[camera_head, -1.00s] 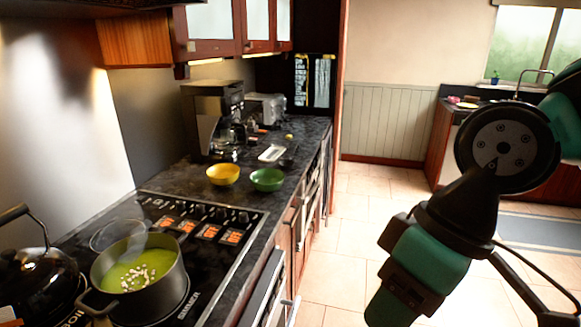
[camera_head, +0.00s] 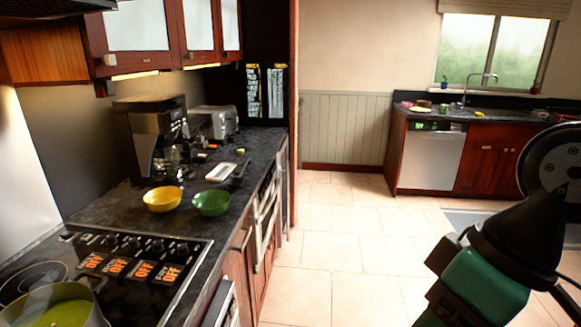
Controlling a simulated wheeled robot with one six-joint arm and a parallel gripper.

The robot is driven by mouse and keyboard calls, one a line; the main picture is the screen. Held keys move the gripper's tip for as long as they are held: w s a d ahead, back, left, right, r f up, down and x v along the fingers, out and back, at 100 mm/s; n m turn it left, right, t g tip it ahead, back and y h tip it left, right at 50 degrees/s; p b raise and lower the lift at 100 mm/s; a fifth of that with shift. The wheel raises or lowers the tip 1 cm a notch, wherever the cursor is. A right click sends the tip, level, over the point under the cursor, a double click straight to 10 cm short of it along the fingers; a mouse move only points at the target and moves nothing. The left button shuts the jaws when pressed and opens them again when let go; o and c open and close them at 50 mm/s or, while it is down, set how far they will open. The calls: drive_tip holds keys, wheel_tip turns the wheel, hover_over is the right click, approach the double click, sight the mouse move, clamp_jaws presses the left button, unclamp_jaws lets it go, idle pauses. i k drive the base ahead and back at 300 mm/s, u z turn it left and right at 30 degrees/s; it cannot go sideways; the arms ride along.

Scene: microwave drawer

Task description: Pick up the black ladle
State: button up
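I cannot make out a black ladle in the head view. My arm shows at the right edge, in black and teal links, but my gripper at its end is out of the picture. I cannot tell whether it is open or shut.
A stove (camera_head: 150,262) with a pot of green soup (camera_head: 55,315) is at lower left. A yellow bowl (camera_head: 162,199), a green bowl (camera_head: 211,203) and a coffee machine (camera_head: 150,140) stand on the dark counter. A sink counter (camera_head: 470,114) is at back right.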

sight(235, 183)
drive_tip(key=z, duration=0.5)
drive_tip(key=i, duration=1.7)
drive_tip(key=u, duration=0.3)
drive_tip(key=i, duration=1)
drive_tip(key=u, duration=1.25)
drive_tip(key=i, duration=0.6)
drive_tip(key=u, duration=0.45)
